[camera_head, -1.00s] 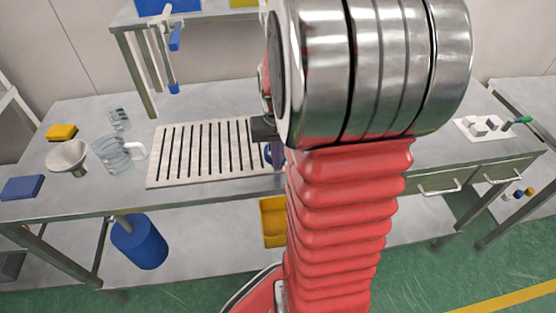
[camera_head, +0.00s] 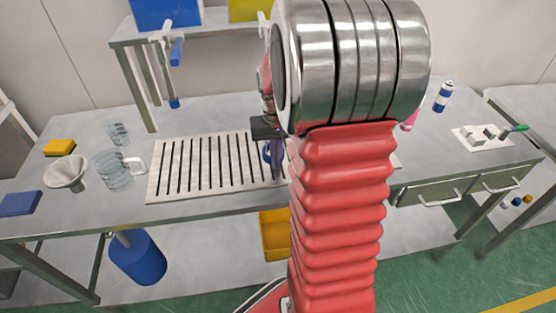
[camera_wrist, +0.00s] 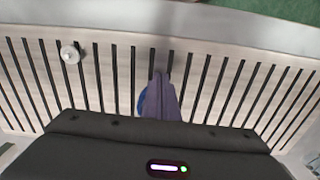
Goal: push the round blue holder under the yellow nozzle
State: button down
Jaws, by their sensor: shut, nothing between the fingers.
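The round blue holder (camera_head: 266,152) stands on the slotted white tray (camera_head: 158,188), mostly hidden behind my gripper. In the wrist view, a sliver of the blue holder (camera_wrist: 142,101) shows just left of my fingers. My gripper (camera_wrist: 161,76) is shut and empty, its fingers low over the slats. In the head view my gripper (camera_head: 278,178) is at the right part of the tray, right beside the holder; I cannot tell whether they touch. The yellow nozzle is not visible.
A blue tank (camera_head: 165,12) with a blue nozzle (camera_head: 174,103) is over the tray's left side. A small white round piece (camera_wrist: 70,54) is on the slats. A glass jug (camera_head: 113,172) and funnel (camera_head: 66,173) stand left. A blue-white can (camera_head: 443,97) is right.

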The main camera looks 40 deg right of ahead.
aim_at(278, 178)
jog(key=shift+s+a, duration=0.25)
jog(key=shift+s, duration=0.1)
jog(key=s+a, duration=0.1)
jog(key=s, duration=0.1)
jog(key=shift+s+a, duration=0.3)
jog(key=shift+a, duration=0.05)
notch_tip(278, 178, up, 10)
dwell(0.5)
